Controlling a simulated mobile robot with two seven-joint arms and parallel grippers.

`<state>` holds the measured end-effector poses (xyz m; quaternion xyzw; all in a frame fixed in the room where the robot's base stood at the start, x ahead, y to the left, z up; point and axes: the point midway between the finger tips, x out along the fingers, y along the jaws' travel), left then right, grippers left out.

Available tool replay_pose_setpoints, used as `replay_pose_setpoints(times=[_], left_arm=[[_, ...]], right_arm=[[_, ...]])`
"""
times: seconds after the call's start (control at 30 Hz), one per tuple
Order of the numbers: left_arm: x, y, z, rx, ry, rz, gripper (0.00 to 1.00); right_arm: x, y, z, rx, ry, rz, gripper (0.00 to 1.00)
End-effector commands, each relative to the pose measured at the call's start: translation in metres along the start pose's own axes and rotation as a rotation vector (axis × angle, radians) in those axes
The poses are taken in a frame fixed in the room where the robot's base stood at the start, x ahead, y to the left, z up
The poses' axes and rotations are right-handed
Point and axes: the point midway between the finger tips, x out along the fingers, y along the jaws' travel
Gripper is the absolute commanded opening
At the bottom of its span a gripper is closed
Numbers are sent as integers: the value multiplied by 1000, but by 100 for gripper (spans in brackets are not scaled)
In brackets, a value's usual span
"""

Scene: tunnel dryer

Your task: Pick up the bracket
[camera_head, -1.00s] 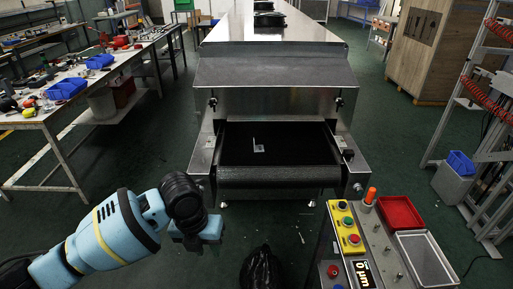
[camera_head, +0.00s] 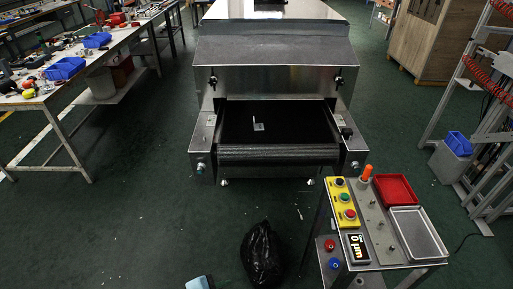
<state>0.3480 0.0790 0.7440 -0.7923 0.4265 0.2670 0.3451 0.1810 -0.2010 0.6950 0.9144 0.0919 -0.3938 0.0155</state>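A small light-grey bracket (camera_head: 258,126) lies on the black conveyor belt (camera_head: 290,125) at the mouth of the tunnel dryer (camera_head: 275,72). It sits left of the belt's middle, and nothing touches it. Only a small light-blue piece, which looks like part of my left arm, shows at the bottom edge. Neither of my grippers is in view.
A control stand (camera_head: 372,222) with buttons, a red tray (camera_head: 396,189) and a metal tray (camera_head: 418,234) stands at the front right. A black bag (camera_head: 262,255) is on the floor in front of the dryer. A cluttered workbench (camera_head: 60,100) is at the left.

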Motion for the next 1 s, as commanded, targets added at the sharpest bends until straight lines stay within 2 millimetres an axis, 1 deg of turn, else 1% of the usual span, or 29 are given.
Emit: replay_pose_setpoints(times=[0.03,0.17,0.3,0.4,0.5,0.6,0.7,0.8,1.0], left_arm=[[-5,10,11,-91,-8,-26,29],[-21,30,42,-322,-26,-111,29],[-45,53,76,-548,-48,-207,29],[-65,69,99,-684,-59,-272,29],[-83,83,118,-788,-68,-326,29],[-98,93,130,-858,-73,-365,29],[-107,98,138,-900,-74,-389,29],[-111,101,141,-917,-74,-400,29],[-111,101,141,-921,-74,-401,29]], right_arm=[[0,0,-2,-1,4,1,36],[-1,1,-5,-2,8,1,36],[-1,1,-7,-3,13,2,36],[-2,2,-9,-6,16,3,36],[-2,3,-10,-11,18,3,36],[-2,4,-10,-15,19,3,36],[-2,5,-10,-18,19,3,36],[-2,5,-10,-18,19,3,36],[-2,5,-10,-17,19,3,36]])
